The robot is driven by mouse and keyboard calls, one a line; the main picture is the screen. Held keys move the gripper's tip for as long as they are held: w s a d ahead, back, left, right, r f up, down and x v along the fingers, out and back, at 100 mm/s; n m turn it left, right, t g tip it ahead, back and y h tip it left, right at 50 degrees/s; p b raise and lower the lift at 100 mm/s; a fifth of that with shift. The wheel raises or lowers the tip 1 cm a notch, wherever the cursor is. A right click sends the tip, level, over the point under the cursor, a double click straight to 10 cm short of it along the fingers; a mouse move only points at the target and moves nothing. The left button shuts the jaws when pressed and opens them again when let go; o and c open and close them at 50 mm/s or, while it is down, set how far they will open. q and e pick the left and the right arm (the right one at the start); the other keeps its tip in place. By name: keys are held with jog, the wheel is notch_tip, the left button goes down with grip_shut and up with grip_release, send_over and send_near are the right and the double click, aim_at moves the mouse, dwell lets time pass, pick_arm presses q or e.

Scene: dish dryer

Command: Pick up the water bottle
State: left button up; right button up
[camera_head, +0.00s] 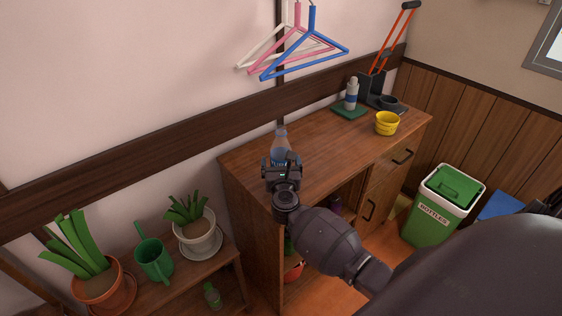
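A clear, bluish water bottle (281,142) stands upright on the wooden cabinet top, near its left end by the wall. My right gripper (281,162) comes in from the lower right and sits right in front of the bottle, hiding its lower part. Its fingers are hidden behind the gripper body, so I cannot tell whether they are open or shut, or whether they touch the bottle. My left gripper is not in view.
The wooden cabinet (330,140) also holds a yellow bowl (387,123) and a white-blue bottle (351,94) on a green cloth (348,112). Hangers (312,42) hang above. A low shelf at left bears potted plants (197,232) and a green watering can (154,261). A green bottles bin (436,212) stands right.

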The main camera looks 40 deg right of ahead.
aim_at(281, 127)
jog(key=c, duration=0.9)
jog(key=shift+c, duration=0.5)
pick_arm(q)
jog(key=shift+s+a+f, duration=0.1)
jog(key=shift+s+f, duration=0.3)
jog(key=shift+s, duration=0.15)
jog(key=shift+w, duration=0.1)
pick_arm(e)
jog(key=shift+r, duration=0.15)
jog(key=shift+r+p, duration=0.5)
jog(key=shift+r, duration=0.75)
notch_tip(281, 127, up, 12)
jog(key=p, duration=0.4)
notch_tip(281, 127, up, 2)
jog(key=shift+r+p, duration=0.2)
jog(key=shift+p, duration=0.25)
jog(key=shift+r, duration=1)
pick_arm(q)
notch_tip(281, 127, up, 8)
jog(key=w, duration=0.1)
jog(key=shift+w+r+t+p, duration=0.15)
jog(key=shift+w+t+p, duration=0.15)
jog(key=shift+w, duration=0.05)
pick_arm(e)
jog(key=shift+r, duration=0.35)
